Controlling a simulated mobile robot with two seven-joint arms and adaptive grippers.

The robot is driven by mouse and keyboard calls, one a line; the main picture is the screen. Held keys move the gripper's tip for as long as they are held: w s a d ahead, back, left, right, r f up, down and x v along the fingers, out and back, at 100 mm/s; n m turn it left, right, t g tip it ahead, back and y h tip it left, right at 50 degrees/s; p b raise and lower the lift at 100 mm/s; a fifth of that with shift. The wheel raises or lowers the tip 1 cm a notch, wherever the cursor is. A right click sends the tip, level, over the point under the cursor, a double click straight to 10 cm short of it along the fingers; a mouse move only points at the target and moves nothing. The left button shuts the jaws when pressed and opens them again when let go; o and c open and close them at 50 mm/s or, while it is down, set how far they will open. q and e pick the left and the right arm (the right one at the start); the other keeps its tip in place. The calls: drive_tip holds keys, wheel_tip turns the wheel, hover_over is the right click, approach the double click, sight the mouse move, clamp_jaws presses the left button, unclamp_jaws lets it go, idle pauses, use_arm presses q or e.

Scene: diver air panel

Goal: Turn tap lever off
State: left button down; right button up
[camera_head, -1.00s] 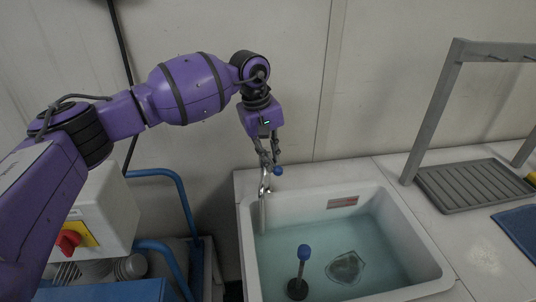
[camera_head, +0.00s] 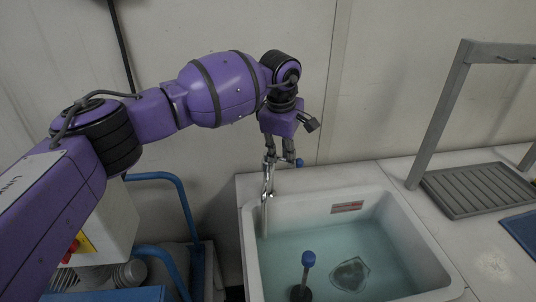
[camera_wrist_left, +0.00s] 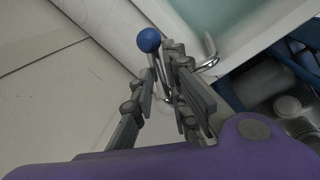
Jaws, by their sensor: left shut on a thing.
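The tap (camera_head: 267,192) is a chrome spout at the back left corner of the sink. Its lever ends in a blue ball knob (camera_head: 299,162), which points to the right in the head view. The blue knob also shows in the left wrist view (camera_wrist_left: 149,40). My left gripper (camera_head: 282,158) reaches down over the tap from above. Its fingers (camera_wrist_left: 168,80) are shut on the tap lever, one on each side, with the ball beyond the fingertips. The fingers partly hide the lever's stem. My right gripper is not in view.
The white sink (camera_head: 425,240) holds water, a dark object (camera_head: 350,274) and an upright rod with a blue knob (camera_head: 308,258). A grey rack (camera_head: 436,125) and ridged tray (camera_head: 475,188) stand on the right. A blue rail (camera_head: 183,205) is at left.

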use_arm(q)
drive_tip(key=shift+w+d+r+n+y, duration=0.15)
drive_tip(key=shift+w+n, duration=0.35)
drive_tip(key=shift+n, duration=0.65)
drive_tip(key=shift+w+d+n+y, duration=0.1)
drive_tip(key=shift+w+n+y, duration=0.3)
drive_tip(key=shift+n, duration=0.7)
drive_tip(key=shift+w+d+r+n+y, duration=0.1)
drive_tip(key=shift+w+n, duration=0.5)
drive_tip(key=shift+n, duration=0.55)
drive_tip(key=c, duration=1.9)
unclamp_jaws()
drive_tip(key=shift+o, duration=0.4)
drive_tip(key=shift+w+f, duration=0.1)
drive_tip(key=shift+f, duration=0.1)
wheel_tip(320, 180, up, 12)
drive_tip(key=s, duration=0.2)
drive_tip(key=shift+s+d, duration=0.15)
drive_tip(key=shift+s, duration=0.15)
